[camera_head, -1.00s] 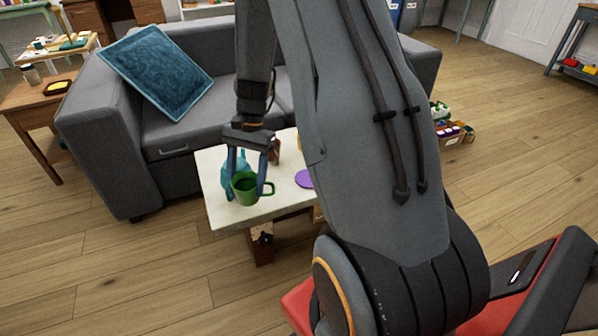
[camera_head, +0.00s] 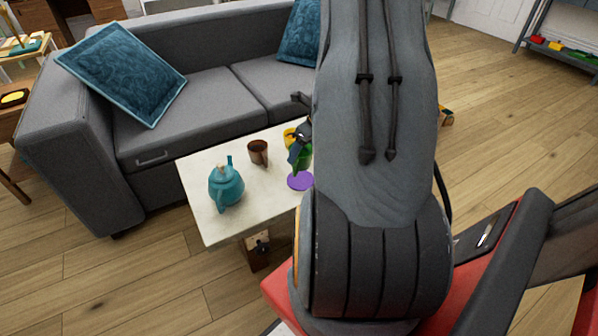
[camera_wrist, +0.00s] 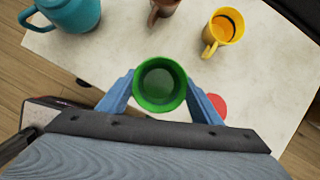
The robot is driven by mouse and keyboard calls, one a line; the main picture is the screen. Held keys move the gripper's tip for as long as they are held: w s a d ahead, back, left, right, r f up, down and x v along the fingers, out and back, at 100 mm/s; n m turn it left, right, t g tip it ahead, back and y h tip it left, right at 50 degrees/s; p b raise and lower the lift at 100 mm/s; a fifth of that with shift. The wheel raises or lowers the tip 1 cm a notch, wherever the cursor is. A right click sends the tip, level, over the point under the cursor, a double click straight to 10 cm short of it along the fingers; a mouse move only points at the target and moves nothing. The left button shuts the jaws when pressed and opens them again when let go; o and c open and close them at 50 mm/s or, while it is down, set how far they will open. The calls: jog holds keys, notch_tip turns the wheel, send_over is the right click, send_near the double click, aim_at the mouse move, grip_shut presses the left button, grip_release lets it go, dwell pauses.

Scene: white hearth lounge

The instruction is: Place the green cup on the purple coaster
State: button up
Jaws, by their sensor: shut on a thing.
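The green cup (camera_head: 304,160) is held upright by my gripper (camera_head: 299,148) over the white table, largely hidden by my arm in the head view. In the wrist view the green cup (camera_wrist: 160,84) sits between the two blue fingers of my gripper (camera_wrist: 160,92), which is shut on it. The purple coaster (camera_head: 300,181) lies on the table, just below the cup in the head view. The gap between cup and coaster cannot be told. The purple coaster is not visible in the wrist view.
On the white table (camera_head: 262,205) stand a teal teapot (camera_head: 226,186), a brown cup (camera_head: 258,152) and a yellow cup (camera_head: 290,137). A red disc (camera_wrist: 217,105) shows beside the right finger. A grey sofa (camera_head: 190,112) stands behind. The table's front left is clear.

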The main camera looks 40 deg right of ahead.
aim_at(301, 166)
jog(key=shift+f+b, duration=1.15)
jog(key=shift+f, duration=2.2)
jog(key=shift+f, duration=0.15)
jog(key=o, duration=1.2)
jog(key=p+v, duration=0.4)
jog(key=v, duration=0.8)
